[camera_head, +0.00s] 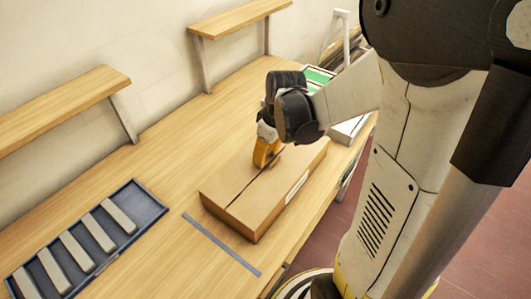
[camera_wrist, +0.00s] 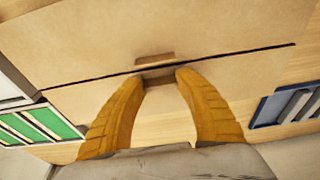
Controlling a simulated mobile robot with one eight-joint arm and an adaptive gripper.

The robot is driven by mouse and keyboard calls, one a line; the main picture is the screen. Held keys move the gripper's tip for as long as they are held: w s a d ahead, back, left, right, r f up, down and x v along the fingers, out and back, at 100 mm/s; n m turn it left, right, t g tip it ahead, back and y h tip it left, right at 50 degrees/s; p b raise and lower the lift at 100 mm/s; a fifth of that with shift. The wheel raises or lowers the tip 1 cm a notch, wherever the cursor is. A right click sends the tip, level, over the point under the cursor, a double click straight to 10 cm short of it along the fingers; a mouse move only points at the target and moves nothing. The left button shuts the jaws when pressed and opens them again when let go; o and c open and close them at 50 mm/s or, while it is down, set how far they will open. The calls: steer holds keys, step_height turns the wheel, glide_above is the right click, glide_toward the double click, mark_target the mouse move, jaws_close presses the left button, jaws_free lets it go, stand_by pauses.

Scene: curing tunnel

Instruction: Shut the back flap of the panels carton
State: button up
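The panels carton (camera_head: 282,208) is a brown box on the wooden bench, with a pale label on its near side. Both long top flaps look down and about flat, meeting at a dark narrow seam. In the wrist view the front flap (camera_wrist: 200,30) is above the seam, and the back flap (camera_wrist: 225,82), on the wall side, is below it. My gripper (camera_head: 265,163) points down at the carton top, close to the seam. Its yellow fingers (camera_wrist: 160,76) are apart, with a small brown notch or tab by the tips. Contact with the carton cannot be told.
A blue tray (camera_head: 155,205) with several grey bars lies left of the carton. A blue-grey strip (camera_head: 222,245) lies between them. A case with green panels (camera_head: 318,76) stands beyond the carton. Two wall shelves (camera_head: 60,105) (camera_head: 238,18) overhang the bench's back. Bare bench lies behind the carton.

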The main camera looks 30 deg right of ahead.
steer(key=o, duration=0.5)
steer(key=shift+w, duration=0.1)
steer(key=shift+c, duration=0.2)
steer(key=shift+r, duration=0.1)
steer(key=v, duration=1.1)
steer(key=shift+r, duration=0.4)
steer(key=s+a+m+t, duration=0.4)
steer(key=s+a, duration=0.3)
steer(key=a, duration=0.3)
steer(key=shift+s+a+r+t+h, duration=0.3)
steer(key=shift+s+a+t+h, duration=0.1)
